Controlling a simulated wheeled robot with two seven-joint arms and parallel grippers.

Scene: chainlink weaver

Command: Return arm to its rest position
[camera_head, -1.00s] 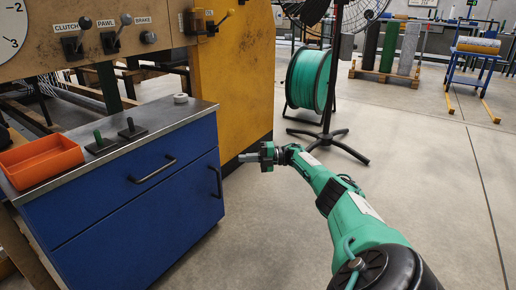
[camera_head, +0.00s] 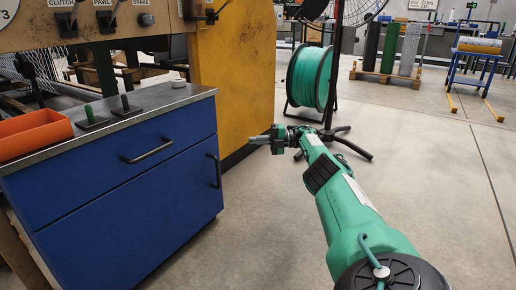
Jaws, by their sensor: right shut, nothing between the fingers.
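My right arm, green, reaches in from the bottom right of the head view. Its gripper (camera_head: 259,140) is shut and empty, pointing left. It hangs in free space to the right of the blue cabinet (camera_head: 120,205), in front of the yellow machine panel (camera_head: 232,75), and appears apart from both. My left gripper is not in view.
An orange tray (camera_head: 32,134) and two small upright handles on dark bases stand on the cabinet top. The machine's lever panel (camera_head: 80,32) is above. A green reel (camera_head: 311,77) and a fan stand (camera_head: 330,100) are behind my gripper. Floor at right is clear.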

